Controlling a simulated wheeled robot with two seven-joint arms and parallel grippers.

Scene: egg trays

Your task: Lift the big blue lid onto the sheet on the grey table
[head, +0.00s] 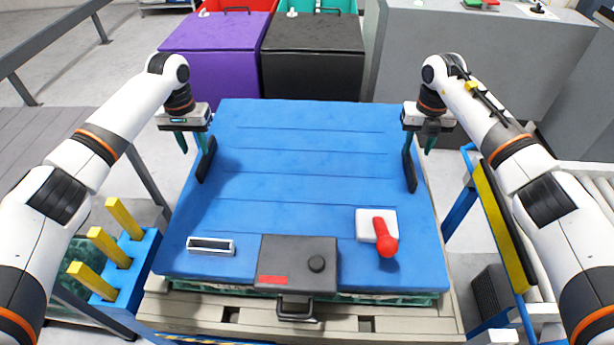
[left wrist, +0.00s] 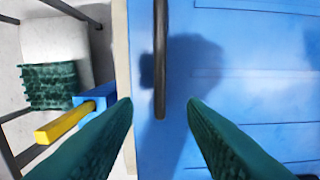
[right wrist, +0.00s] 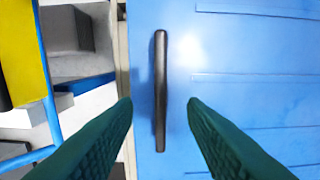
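The big blue lid (head: 300,180) lies flat over a green tray or sheet (head: 400,298) whose edge shows under its front side, on a light table (head: 390,322). The lid has a dark bar handle near its left edge (head: 206,160) and another near its right edge (head: 409,165). My left gripper (head: 195,142) is open above the left handle; in the left wrist view the handle (left wrist: 160,60) lies between the fingers' lines, not gripped. My right gripper (head: 421,143) is open above the right handle, which also shows between the fingers in the right wrist view (right wrist: 160,95).
On the lid's front part are a black box with a knob (head: 298,264), a white block with a red handle (head: 377,228) and a small white-and-black piece (head: 211,246). A blue rack with yellow pegs (head: 125,262) stands left. Purple (head: 215,50) and black (head: 313,50) bins stand behind.

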